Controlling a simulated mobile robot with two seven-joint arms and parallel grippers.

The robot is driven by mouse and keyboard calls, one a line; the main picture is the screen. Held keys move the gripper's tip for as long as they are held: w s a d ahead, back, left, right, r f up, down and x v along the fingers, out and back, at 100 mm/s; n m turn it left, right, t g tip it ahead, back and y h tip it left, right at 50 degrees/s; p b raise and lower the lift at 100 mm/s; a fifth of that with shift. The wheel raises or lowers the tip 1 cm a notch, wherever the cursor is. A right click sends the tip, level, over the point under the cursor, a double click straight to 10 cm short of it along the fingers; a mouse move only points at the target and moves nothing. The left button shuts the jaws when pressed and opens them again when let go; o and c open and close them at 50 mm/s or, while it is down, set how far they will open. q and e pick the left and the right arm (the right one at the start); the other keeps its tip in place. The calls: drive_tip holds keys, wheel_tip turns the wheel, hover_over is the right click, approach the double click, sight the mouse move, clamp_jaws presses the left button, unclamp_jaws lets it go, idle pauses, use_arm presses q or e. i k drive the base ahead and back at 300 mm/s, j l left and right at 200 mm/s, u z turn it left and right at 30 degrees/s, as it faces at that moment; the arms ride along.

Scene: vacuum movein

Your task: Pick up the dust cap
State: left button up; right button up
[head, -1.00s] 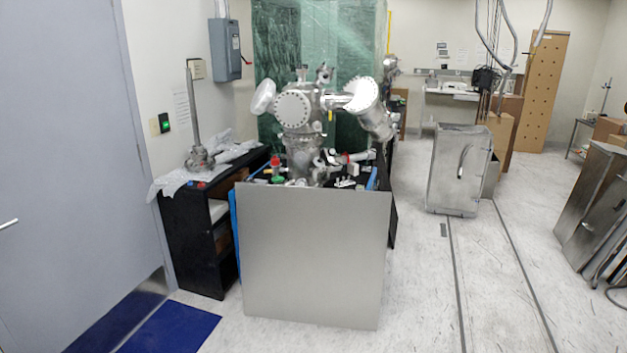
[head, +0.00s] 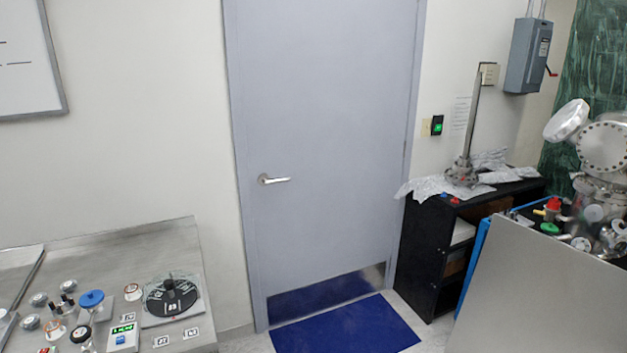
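I cannot tell for certain which thing is the dust cap. Small red (head: 455,200) and blue (head: 444,195) pieces sit at the front edge of the black shelf (head: 425,250) in the head view. A red part (head: 553,203) and a green part (head: 549,228) show by the metal vacuum chamber (head: 605,150) at the right edge. A round blue-topped part (head: 91,299) stands on the steel panel (head: 130,250) at lower left. Neither of my grippers is in view.
A closed grey door (head: 325,130) is in the middle, with a blue mat (head: 346,326) before it. A large grey metal sheet (head: 540,295) blocks the lower right.

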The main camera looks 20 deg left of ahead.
sight(91, 298)
drive_tip(key=i+u, duration=0.15)
drive_tip(key=u, duration=0.3)
drive_tip(key=i+l+u, duration=0.1)
drive_tip(key=u, duration=0.35)
drive_tip(key=i+l+u, duration=0.1)
drive_tip(key=u, duration=0.35)
drive_tip(key=l+u, duration=0.15)
drive_tip(key=u, duration=0.25)
drive_tip(key=i+l+u, duration=0.1)
drive_tip(key=u, duration=0.35)
drive_tip(key=l+u, duration=0.3)
drive_tip(key=u, duration=0.15)
drive_tip(key=l+u, duration=0.2)
drive_tip(key=u, duration=0.25)
